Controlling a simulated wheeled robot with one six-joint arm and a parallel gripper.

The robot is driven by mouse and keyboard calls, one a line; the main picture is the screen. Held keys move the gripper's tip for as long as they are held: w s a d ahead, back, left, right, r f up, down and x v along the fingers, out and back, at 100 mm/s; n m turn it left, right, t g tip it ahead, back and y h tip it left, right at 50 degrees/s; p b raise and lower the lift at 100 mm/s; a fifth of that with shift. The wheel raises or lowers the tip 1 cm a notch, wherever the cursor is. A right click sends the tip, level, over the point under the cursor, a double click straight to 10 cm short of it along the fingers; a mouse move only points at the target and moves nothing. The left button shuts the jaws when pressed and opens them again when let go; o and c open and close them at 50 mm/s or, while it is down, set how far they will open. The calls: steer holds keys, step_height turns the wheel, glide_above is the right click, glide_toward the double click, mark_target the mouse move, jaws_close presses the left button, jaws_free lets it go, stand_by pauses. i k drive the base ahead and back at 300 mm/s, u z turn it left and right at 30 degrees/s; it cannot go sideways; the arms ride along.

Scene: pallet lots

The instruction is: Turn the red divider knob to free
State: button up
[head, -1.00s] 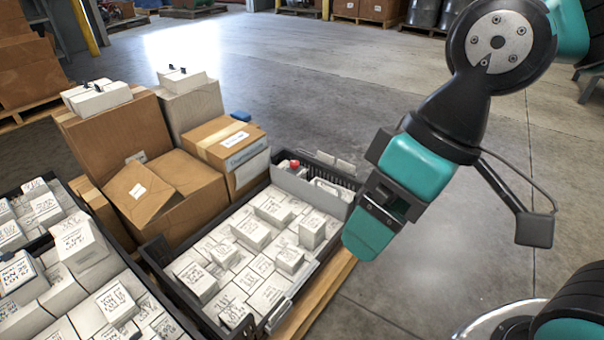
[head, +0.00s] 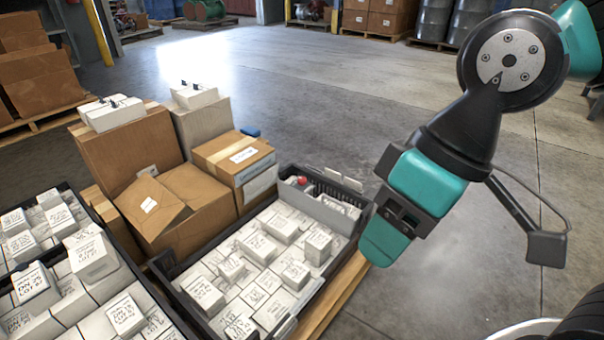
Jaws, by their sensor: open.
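The red divider knob (head: 302,181) is a small red spot at the far left end of the grey divider (head: 311,205) in the black crate (head: 340,182). Which way the knob is turned is too small to tell. The divider parts a large section of white boxes (head: 258,246) from a narrow far section. My gripper (head: 380,245) is open and empty, pointing down at the right of the crate. It is apart from the knob.
Cardboard boxes (head: 180,222) stand left of the crate, with a taller carton (head: 128,146) behind. Another black crate of white boxes (head: 150,290) is at the lower left. A wooden pallet (head: 338,298) edges out below the crate.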

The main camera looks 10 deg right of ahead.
mark_target(301, 180)
steer(key=k, duration=0.5)
steer(key=z, duration=1.65)
steer(key=i, duration=1.2)
steer(key=u, duration=2.5)
steer(key=i, duration=0.5)
steer(key=u, duration=0.1)
